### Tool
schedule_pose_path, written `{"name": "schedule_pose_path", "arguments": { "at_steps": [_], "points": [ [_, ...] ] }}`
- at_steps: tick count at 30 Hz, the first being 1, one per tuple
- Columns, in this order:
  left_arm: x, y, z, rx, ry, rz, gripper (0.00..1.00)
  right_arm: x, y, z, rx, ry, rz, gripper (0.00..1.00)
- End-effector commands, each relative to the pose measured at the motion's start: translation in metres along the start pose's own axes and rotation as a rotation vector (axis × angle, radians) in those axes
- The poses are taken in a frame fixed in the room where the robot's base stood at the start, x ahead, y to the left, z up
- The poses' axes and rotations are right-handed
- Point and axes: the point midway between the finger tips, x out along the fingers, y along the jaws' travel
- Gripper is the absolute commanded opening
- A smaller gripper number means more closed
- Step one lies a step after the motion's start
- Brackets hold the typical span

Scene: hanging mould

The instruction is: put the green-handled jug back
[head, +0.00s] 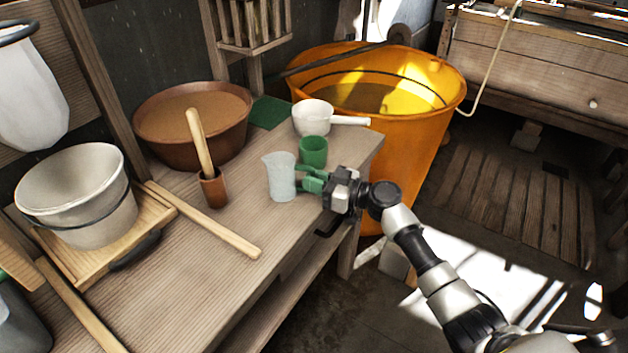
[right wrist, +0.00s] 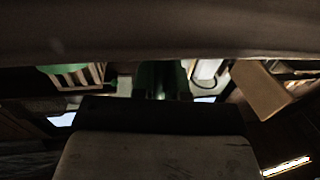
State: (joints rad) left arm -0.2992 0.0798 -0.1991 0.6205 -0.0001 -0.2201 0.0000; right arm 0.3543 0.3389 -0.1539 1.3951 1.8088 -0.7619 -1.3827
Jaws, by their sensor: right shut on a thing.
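The jug (head: 279,178) is whitish and translucent, with a green handle on its right side. It looks upright at the bench's right part; I cannot tell whether its base touches the wood. My right gripper (head: 312,183) comes in from the right and is shut on the green handle. In the dark right wrist view, a green shape (right wrist: 160,76) shows between the fingers; the jug's body is not clear there. A green cup (head: 313,151) stands just behind the gripper. My left gripper is not in view.
On the bench (head: 235,285) are a white saucepan (head: 313,117), a green mat (head: 271,112), a brown basin (head: 190,125), a brown cup (head: 213,188) with a wooden tool, a long stick (head: 210,223) and a bucket (head: 80,195) on a tray. A large orange tub (head: 425,130) stands behind the bench's right edge.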

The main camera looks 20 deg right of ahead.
Motion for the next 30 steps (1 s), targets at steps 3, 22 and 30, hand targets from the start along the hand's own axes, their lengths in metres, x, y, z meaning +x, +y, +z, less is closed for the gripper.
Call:
{"name": "schedule_pose_path", "arguments": {
  "at_steps": [3,22,30],
  "points": [
    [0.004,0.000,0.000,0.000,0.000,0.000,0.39,0.000,0.000,0.002,-0.001,0.000,0.000,0.15],
    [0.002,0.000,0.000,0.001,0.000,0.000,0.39,-0.015,0.001,0.002,0.000,-0.002,0.003,0.39],
    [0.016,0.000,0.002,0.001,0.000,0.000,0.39,-0.074,0.000,0.003,-0.001,-0.002,0.001,0.39]
  ]
}}
